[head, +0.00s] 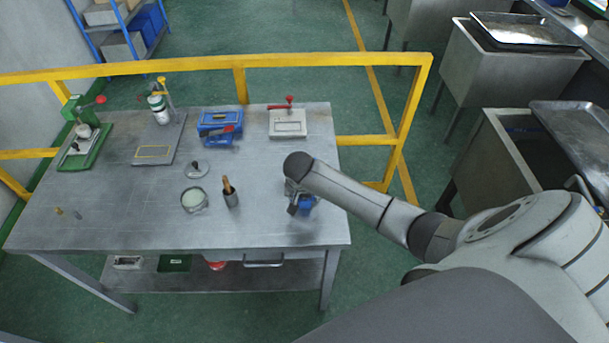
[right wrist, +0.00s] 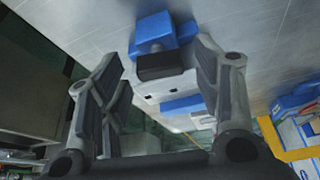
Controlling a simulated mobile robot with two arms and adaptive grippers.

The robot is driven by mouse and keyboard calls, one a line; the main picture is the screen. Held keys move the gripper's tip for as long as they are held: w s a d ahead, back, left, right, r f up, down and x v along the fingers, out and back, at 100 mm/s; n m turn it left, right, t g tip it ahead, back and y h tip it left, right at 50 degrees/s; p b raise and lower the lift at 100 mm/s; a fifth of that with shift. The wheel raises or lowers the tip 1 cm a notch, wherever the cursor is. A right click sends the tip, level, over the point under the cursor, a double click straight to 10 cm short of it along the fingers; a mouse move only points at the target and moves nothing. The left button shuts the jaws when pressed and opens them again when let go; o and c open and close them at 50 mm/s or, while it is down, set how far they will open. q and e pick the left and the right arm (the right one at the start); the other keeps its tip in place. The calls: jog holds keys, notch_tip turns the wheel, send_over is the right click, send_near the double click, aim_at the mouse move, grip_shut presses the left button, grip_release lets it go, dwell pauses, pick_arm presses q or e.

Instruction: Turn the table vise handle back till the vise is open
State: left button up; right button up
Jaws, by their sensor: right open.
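The table vise (head: 307,204) is small and blue and sits near the right front corner of the metal table (head: 262,180). My right gripper (head: 296,207) is over it and hides part of it. In the right wrist view the vise (right wrist: 153,32) shows blue parts, a dark block and a pale grey body between the two fingers of my right gripper (right wrist: 158,58). The fingers are apart, one on each side, and I cannot tell whether either touches it. I cannot make out the handle or how far the jaws stand apart. My left gripper is not in view.
A dark cup with a brown-handled tool (head: 231,199) and a round dish (head: 194,200) stand left of the vise. A blue device (head: 219,123) and a grey box with a red handle (head: 288,122) stand behind. A yellow rail (head: 290,61) runs behind the table.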

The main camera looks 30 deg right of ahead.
jog(key=shift+c, duration=0.4)
jog(key=c, duration=0.9)
jog(key=shift+n+y, duration=0.4)
jog(key=shift+n, duration=0.8)
jog(key=o, duration=1)
jog(key=shift+r, duration=0.15)
